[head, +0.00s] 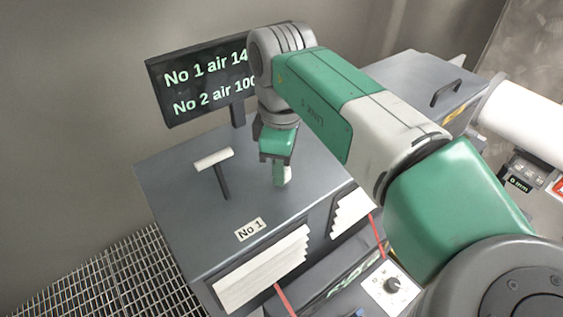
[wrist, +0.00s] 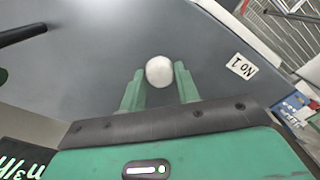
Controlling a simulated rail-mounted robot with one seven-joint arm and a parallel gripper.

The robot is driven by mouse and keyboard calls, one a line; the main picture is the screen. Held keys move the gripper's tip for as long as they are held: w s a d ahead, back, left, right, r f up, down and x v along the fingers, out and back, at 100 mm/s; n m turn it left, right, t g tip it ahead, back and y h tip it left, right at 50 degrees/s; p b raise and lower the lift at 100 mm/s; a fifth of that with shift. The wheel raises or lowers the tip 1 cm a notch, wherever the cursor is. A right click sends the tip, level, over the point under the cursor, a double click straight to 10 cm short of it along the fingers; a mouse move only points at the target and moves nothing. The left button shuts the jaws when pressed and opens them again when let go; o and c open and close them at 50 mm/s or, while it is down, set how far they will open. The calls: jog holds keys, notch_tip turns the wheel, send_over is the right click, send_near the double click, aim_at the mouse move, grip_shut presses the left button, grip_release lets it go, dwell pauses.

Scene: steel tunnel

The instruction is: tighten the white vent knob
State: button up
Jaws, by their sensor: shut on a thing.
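The white vent knob (wrist: 160,71) is round and sits on the dark grey top of the No 1 box (head: 180,205). In the wrist view it lies between the tips of the two green fingers of my gripper (wrist: 159,76). My gripper (head: 281,174) is shut on it, pointing down at the box top. In the head view the fingers and arm mostly hide the knob. The No 1 label (head: 250,229) is near the box's front edge and also shows in the wrist view (wrist: 241,66).
A display (head: 200,85) behind reads No 1 air 14, partly covered, and No 2 air 100. A second grey box (head: 415,75) is behind my arm. Floor grating (head: 115,280) lies lower left.

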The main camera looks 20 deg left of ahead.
jog(key=o, duration=1)
jog(key=shift+c, duration=0.2)
notch_tip(320, 180, up, 8)
jog(key=shift+f+b, duration=0.1)
jog(key=shift+b, duration=0.45)
